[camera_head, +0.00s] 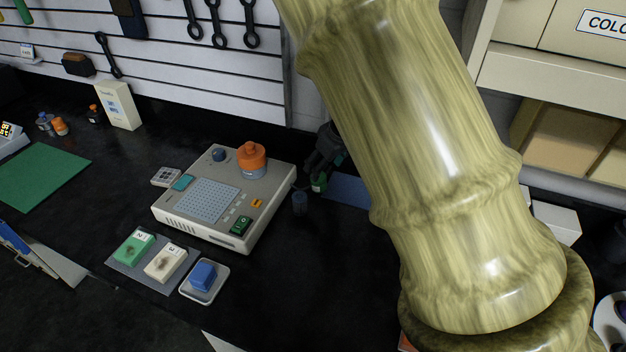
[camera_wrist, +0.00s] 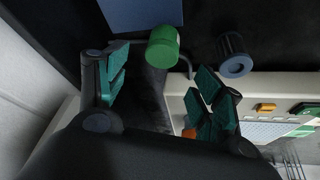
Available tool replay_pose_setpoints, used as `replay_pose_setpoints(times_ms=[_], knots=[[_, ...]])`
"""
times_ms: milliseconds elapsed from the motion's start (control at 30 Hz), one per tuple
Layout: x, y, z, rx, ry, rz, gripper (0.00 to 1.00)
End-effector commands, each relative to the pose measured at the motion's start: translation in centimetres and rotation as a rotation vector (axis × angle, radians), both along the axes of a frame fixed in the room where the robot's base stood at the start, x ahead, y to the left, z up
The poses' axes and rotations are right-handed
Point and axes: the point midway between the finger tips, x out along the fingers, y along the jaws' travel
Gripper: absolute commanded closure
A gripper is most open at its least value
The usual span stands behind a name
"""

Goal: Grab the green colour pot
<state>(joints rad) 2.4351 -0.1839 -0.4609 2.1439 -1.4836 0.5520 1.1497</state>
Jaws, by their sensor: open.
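The green colour pot (camera_head: 319,183) is small and round and stands on the black worktop just right of the grey device, partly hidden by my gripper in the head view. In the wrist view the green pot (camera_wrist: 163,47) shows whole, just ahead of the gap between my fingertips. My gripper (camera_wrist: 160,78) is open, with one green-padded finger on each side and nothing between them. In the head view my gripper (camera_head: 322,160) is dark, small and close above the pot. I cannot tell whether a finger touches it.
A dark blue cup-like pot (camera_head: 300,202) stands close by, also in the wrist view (camera_wrist: 235,62). The grey device (camera_head: 180,208) carries an orange-topped pot (camera_head: 252,158). A blue mat (camera_head: 347,190) lies behind. My arm hides much of the right side.

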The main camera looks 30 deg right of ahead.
Motion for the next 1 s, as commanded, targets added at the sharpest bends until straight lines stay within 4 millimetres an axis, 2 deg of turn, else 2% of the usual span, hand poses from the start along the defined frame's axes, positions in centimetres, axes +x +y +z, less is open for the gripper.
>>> replay_pose_setpoints(times_ms=[200, 700, 1000], knots=[[1.7, 0.1, -2.2, 0.001, 0.012, 0.000, 0.32], [3.8, 0.7, -6.8, 0.000, 0.017, 0.003, 0.32], [4.1, 0.8, -7.4, 0.001, 0.015, 0.004, 0.32]])
